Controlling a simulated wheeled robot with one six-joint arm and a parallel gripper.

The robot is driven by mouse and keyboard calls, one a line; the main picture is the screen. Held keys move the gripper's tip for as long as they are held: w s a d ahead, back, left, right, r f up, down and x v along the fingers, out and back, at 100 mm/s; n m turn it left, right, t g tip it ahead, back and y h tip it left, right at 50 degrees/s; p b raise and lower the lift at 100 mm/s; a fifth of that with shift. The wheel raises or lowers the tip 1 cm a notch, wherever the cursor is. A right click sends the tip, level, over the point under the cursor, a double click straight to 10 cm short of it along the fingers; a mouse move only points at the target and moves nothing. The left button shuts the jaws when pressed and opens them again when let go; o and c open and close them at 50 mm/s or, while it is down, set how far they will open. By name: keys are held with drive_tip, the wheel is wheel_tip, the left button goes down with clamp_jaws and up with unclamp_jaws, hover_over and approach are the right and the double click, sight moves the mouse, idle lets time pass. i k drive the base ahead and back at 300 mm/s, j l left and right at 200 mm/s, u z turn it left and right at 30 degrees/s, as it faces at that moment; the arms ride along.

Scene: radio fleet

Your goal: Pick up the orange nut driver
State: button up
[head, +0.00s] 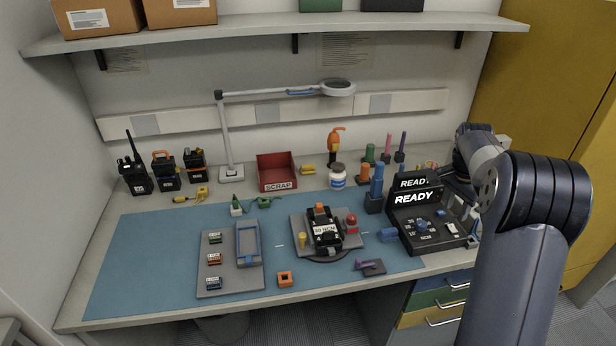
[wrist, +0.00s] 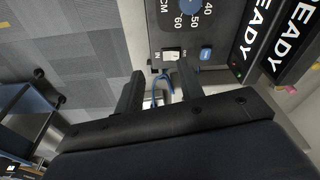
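An orange-handled tool (head: 364,173) stands upright in a small dark holder on the bench, left of the black READY box; it looks like the nut driver, though I cannot be sure. Blue (head: 376,180), green (head: 369,153), pink (head: 387,148) and purple (head: 402,146) handles stand near it. My gripper (wrist: 161,72) has its two dark fingers apart at the READY box's edge in the wrist view. A blue curved piece shows between the fingers, and I cannot tell whether they touch it. The orange tool is not in the wrist view. My arm hides the gripper's fingers in the head view.
The black READY box (head: 428,222) stands at the bench's right. A radio fixture (head: 323,236) sits on the blue mat (head: 150,245). A white bottle (head: 338,178) and red scrap bin (head: 277,168) stand behind. A lamp (head: 225,140) and shelf (head: 270,30) overhang the back.

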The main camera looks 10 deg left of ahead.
sight(364, 168)
drive_tip(key=i+l+u, duration=0.55)
drive_tip(key=u, duration=0.15)
drive_tip(key=i+l+u, duration=0.35)
drive_tip(key=k+l, duration=0.05)
